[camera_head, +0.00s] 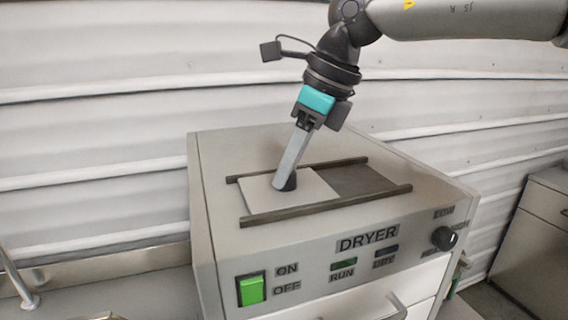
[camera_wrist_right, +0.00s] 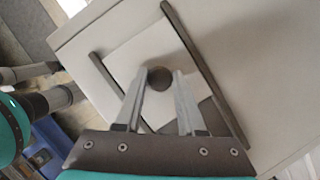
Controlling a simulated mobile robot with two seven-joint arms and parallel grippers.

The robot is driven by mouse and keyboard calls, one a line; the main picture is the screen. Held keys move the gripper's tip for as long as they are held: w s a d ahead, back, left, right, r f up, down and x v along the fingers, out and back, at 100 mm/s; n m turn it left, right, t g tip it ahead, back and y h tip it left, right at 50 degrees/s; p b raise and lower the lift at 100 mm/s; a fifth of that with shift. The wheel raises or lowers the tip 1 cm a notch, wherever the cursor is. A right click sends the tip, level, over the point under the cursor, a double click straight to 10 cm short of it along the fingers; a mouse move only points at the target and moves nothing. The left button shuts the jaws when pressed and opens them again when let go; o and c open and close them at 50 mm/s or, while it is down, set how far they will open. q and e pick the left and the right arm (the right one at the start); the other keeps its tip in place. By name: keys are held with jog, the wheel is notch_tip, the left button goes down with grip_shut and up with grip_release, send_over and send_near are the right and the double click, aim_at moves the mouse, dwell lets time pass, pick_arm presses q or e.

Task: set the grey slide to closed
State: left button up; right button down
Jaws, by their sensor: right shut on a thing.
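The grey slide (camera_head: 310,188) is a light plate lying between two dark rails on top of the dryer, with a dark round knob (camera_head: 291,182) on it. It sits at the left part of the rails, and a dark area (camera_head: 360,179) shows to its right. My right gripper (camera_head: 286,183) reaches down from above and is shut on the knob. In the right wrist view the slide (camera_wrist_right: 140,52) lies under the fingers, and the knob (camera_wrist_right: 159,78) is between the fingertips. My left gripper is not seen in the head view.
The dryer (camera_head: 250,145) has a green on/off switch (camera_head: 251,290), small RUN and DRY panels and a black dial (camera_head: 444,238) on its front. A drawer handle (camera_head: 385,308) is below. A corrugated wall stands behind, and a grey cabinet (camera_head: 540,215) at the right.

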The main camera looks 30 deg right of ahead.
jog(key=s+d, duration=0.1)
jog(key=d, duration=0.6)
jog(key=s+d+p, duration=0.1)
jog(key=d, duration=0.3)
jog(key=shift+s+d+r, duration=0.1)
jog(key=shift+s+d, duration=0.25)
jog(key=c, duration=0.9)
grip_release()
jog(key=shift+c, duration=0.2)
jog(key=o, duration=0.4)
jog(key=shift+s+d, duration=0.1)
jog(key=shift+d, duration=0.05)
jog(key=shift+o, duration=0.2)
jog(key=p+v, duration=0.1)
jog(key=v, duration=1.4)
jog(key=shift+p, duration=0.3)
jog(key=shift+s, duration=0.1)
